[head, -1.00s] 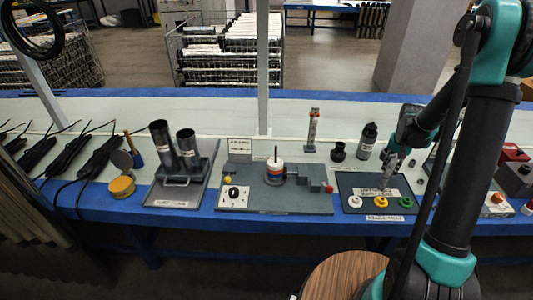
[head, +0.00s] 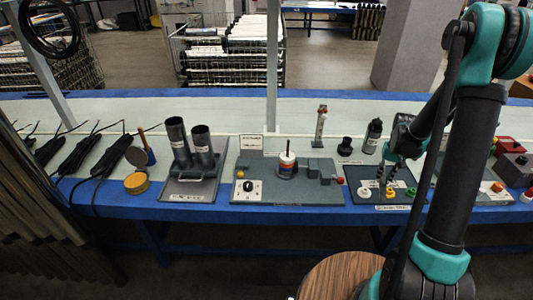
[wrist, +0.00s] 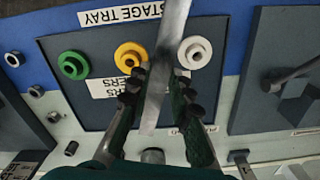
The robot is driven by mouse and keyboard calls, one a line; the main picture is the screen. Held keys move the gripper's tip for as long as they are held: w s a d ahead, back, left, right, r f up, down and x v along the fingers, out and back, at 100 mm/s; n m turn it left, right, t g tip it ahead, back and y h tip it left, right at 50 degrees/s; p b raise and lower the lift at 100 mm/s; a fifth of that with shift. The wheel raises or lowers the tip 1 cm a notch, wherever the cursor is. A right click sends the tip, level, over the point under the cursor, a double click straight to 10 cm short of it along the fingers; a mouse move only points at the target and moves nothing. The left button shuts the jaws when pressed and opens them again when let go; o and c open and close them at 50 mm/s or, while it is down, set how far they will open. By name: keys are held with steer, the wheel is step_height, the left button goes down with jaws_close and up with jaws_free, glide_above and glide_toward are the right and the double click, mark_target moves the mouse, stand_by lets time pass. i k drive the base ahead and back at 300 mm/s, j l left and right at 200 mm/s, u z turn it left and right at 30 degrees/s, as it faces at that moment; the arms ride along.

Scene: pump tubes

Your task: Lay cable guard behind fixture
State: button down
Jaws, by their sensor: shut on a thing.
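My gripper (wrist: 160,95) is shut on a long, thin, pale grey strip (wrist: 164,55), which looks like the cable guard. In the wrist view the strip runs up between the fingers to the top edge. In the head view my gripper (head: 384,180) is over the dark stage tray (head: 352,172), and the strip is too small to make out.
The tray holds white (wrist: 195,52), yellow (wrist: 130,55) and green (wrist: 73,65) rings. A black bottle (head: 373,137) and a slim red-topped stand (head: 320,127) are behind. Two dark tubes (head: 178,140) stand left of the fixture. The pale surface behind the fixture is mostly clear.

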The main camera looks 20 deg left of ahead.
mark_target(275, 148)
steer(key=k+j, duration=0.6)
steer(key=k+j+u, duration=0.2)
steer(key=j, duration=0.45)
steer(key=i+l+u, duration=0.1)
steer(key=i+u, duration=0.15)
steer(key=u, duration=0.15)
